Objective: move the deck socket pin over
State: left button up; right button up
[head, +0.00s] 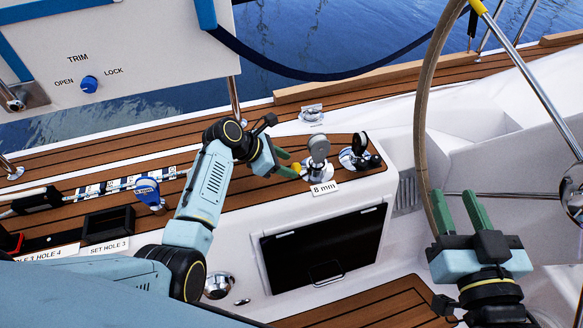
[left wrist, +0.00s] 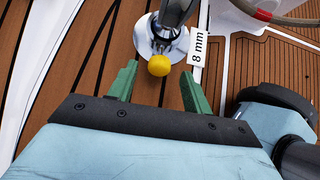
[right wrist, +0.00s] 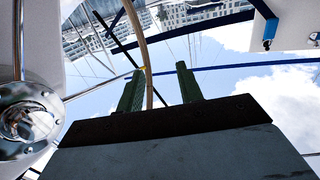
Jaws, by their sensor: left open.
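A round yellow knob (head: 297,168), which looks like the end of the deck socket pin, sits low on the chrome fitting (head: 318,149) beside the "8 mm" label. It also shows in the left wrist view (left wrist: 158,66) at the foot of the fitting; the rest of the pin is hidden. My left gripper (head: 284,163) is open beside the knob. In the left wrist view the knob lies between the fingertips and slightly beyond them, with gaps on both sides. My right gripper (head: 458,203) is open and empty, pointing up near the steering wheel.
A blue-handled lever (head: 148,191) and black sockets (head: 108,224) lie left. A dark hatch (head: 322,252) is below.

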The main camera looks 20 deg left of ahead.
aim_at(298, 168)
pick_arm(q)
jog(key=shift+b+x, duration=0.6)
jog(key=shift+x, duration=0.45)
jog(key=shift+w+d+f, duration=0.1)
jog(key=shift+d+f, duration=0.05)
pick_arm(e)
notch_tip(298, 168, up, 7)
jog(key=s+t+y, duration=0.1)
jog(key=t, duration=0.3)
jog(key=shift+a+f+t+y, duration=0.15)
jog(key=shift+a+t+y, duration=0.15)
jog(key=shift+a, duration=0.15)
jog(key=shift+s, duration=0.1)
pick_arm(q)
grip_shut()
